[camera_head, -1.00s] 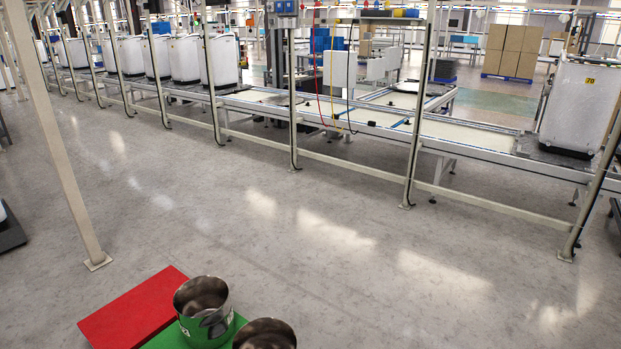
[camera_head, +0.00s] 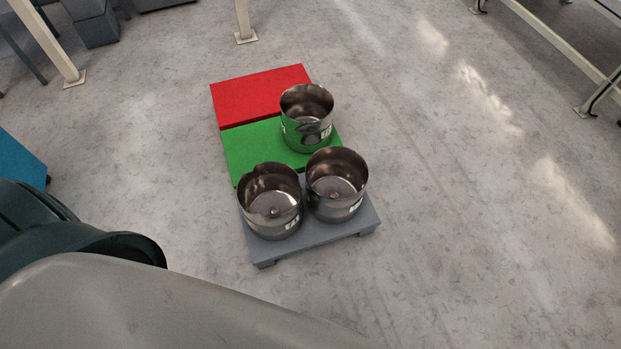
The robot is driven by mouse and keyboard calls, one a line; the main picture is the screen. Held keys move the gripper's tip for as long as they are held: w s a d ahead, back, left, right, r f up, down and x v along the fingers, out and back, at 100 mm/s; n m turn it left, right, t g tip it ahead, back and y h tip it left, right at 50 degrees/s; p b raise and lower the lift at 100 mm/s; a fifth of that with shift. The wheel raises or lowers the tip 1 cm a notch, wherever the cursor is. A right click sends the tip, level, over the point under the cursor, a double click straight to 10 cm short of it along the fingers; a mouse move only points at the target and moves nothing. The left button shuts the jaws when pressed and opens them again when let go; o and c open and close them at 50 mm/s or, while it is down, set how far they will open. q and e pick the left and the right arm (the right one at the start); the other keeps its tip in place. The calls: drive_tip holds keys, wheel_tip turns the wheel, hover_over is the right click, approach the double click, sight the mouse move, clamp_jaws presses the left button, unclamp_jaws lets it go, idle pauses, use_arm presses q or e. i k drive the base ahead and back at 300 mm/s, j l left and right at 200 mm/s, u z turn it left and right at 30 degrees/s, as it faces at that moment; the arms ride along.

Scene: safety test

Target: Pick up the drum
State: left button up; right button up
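Three open metal drums stand upright in the middle of the head view. One drum (camera_head: 306,130) stands on the green platform (camera_head: 245,146), at its right side. A second drum (camera_head: 270,215) stands on the grey platform (camera_head: 318,234), at its left; its rim looks dented or notched. A third drum (camera_head: 337,200) stands close beside it on the right of the same grey platform. The drums' insides look empty apart from a small knob at the bottom of the two nearer ones. Neither of my grippers shows in the view.
A bare red platform (camera_head: 258,92) adjoins the green one at the back. A blue object (camera_head: 20,157) is at the left edge and large dark green and grey shapes fill the lower left. Posts (camera_head: 244,20) stand behind. Floor right of the platforms is clear.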

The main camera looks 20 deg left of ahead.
sight(336, 177)
drive_tip(key=i+l+u, duration=0.15)
drive_tip(key=l+u, duration=0.25)
drive_tip(key=l, duration=0.35)
drive_tip(key=l+u, duration=0.45)
drive_tip(key=l, duration=0.25)
